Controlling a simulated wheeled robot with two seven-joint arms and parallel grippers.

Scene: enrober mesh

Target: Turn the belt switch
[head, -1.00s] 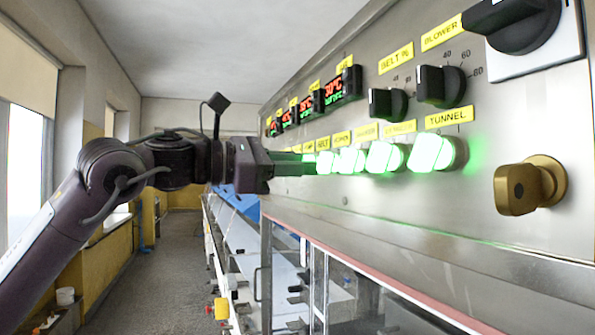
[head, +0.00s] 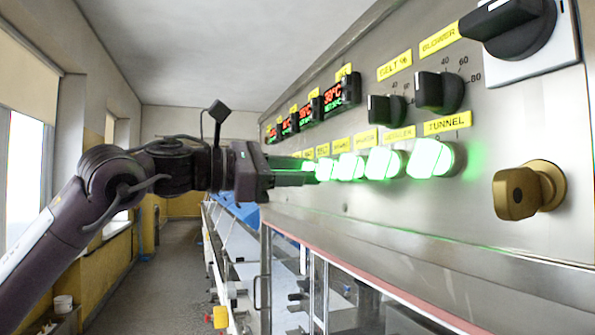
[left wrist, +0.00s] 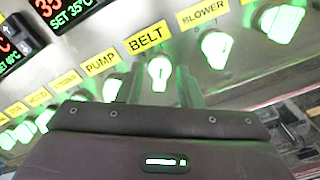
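The belt switch (left wrist: 159,72) is a glowing, pale green-white knob under the yellow BELT label (left wrist: 148,36) in the left wrist view. Its grip bar looks about upright. My left gripper (left wrist: 161,80) is open, with one finger on each side of the knob and a visible gap to each. In the head view the left gripper (head: 310,172) reaches the far part of the lit switch row from the left. There its fingers and the glare mostly hide the belt switch. My right gripper is in neither view.
The lit blower switch (left wrist: 216,48) is just right of the fingers and the pump switch (left wrist: 112,88) just left. The tunnel switch (head: 430,158), black dials (head: 440,88) and a brass knob (head: 528,190) are nearer on the steel panel. A conveyor (head: 240,240) runs below.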

